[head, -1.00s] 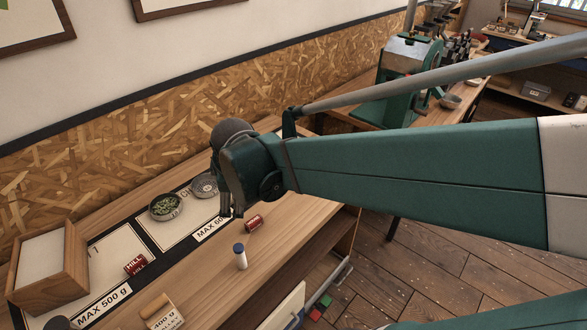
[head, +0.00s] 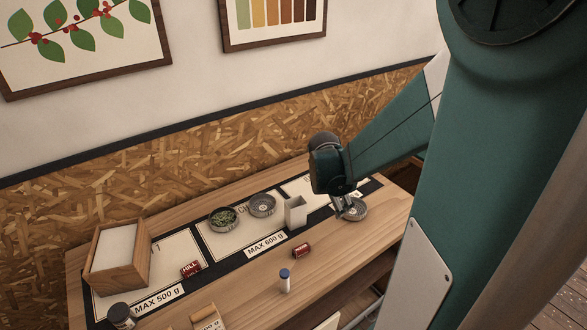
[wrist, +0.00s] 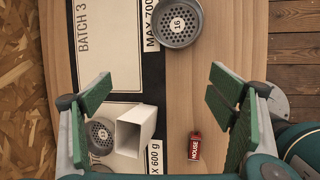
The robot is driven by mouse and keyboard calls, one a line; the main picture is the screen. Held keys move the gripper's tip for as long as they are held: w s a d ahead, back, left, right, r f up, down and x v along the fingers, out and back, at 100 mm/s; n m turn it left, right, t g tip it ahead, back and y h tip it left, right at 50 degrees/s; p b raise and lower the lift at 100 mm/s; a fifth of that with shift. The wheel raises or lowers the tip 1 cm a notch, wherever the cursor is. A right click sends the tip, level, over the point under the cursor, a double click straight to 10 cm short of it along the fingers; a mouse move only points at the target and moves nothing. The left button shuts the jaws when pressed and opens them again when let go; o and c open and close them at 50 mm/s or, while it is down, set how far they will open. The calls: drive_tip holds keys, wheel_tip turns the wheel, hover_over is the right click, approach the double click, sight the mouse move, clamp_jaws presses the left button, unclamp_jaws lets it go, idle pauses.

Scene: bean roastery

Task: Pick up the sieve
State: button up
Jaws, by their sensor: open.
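Two round metal sieves with perforated bottoms are in view. One, marked 16 (wrist: 177,22), lies at the top of the wrist view, by the MAX 700 label; in the head view this sieve (head: 356,210) is at the right of the bench, partly hidden behind my gripper. The other, marked 13 (wrist: 102,134), is partly hidden by a finger in the wrist view; it is a sieve (head: 262,205) on the middle mat in the head view. My gripper (wrist: 161,74) is open and empty, fingers wide apart. In the head view my gripper (head: 344,204) hangs close to sieve 16.
A white open box (head: 295,212) stands beside sieve 13. A bowl of green beans (head: 223,219), a wooden box (head: 144,262), a red MOUSE can (head: 302,250), a red HILL can (head: 191,269) and a blue-capped bottle (head: 285,281) stand on the bench.

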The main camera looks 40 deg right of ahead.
sight(353, 210)
drive_tip(key=s+d+f+n+g+p, duration=0.1)
drive_tip(key=s+d+f+n+p, duration=0.1)
drive_tip(key=d, duration=0.6)
drive_tip(key=shift+d+f+n+p, duration=0.15)
drive_tip(key=shift+f+n+p, duration=0.35)
drive_tip(key=shift+n, duration=0.3)
drive_tip(key=shift+f, duration=0.1)
drive_tip(key=shift+x, duration=1.2)
drive_tip(key=shift+b+x, duration=0.5)
drive_tip(key=shift+x, duration=2.05)
drive_tip(key=c, duration=1)
